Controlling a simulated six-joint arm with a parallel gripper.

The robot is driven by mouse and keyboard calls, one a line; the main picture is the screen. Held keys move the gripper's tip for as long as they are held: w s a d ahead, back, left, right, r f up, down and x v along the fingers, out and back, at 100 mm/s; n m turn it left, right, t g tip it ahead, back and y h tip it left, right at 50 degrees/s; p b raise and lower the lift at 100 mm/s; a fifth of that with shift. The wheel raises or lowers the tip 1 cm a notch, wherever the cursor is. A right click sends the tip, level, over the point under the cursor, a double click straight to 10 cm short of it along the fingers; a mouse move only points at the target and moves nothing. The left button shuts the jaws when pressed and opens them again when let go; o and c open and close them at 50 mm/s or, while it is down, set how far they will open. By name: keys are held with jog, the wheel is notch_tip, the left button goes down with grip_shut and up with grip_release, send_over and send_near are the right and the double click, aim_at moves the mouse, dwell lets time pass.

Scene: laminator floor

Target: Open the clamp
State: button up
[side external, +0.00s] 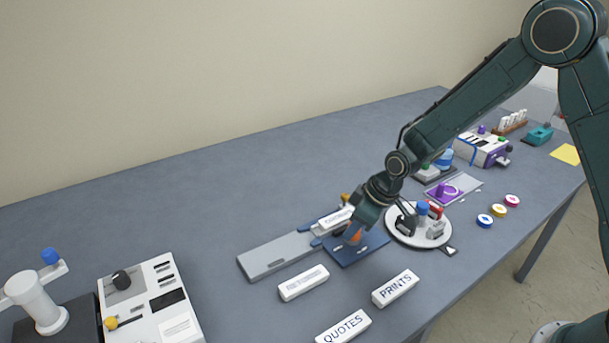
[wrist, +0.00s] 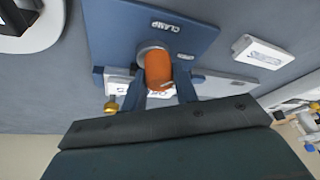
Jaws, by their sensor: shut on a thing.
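The clamp (side external: 362,250) is a dark blue plate with an orange handle (side external: 355,237), lying at the middle of the table. In the wrist view its plate (wrist: 120,40) carries the word CLAMP, and the orange handle (wrist: 158,72) rises from a round grey base. My gripper (side external: 352,230) is over the clamp, and in the wrist view (wrist: 160,88) its two fingers are on either side of the orange handle, shut on it. A grey bar (side external: 278,256) runs left from the clamp. A white labelled block lies by the clamp, partly covered by my gripper.
White label blocks PRINTS (side external: 396,288) and QUOTES (side external: 344,327) lie in front. A round white tray (side external: 403,235) with small coloured items stands close on the right. A white control box (side external: 150,300) stands at the left. The back left tabletop is clear.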

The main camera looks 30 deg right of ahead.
jog(key=m+h, duration=0.1)
jog(key=m, duration=0.1)
jog(key=m+h, duration=0.1)
jog(key=m, duration=0.2)
jog(key=shift+m+t, duration=0.3)
jog(key=shift+t, duration=0.1)
jog(key=m+h, duration=0.2)
jog(key=m, duration=0.3)
jog(key=shift+g, duration=0.3)
jog(key=o, duration=1)
jog(key=shift+v, duration=6.95)
jog(key=shift+s, duration=0.1)
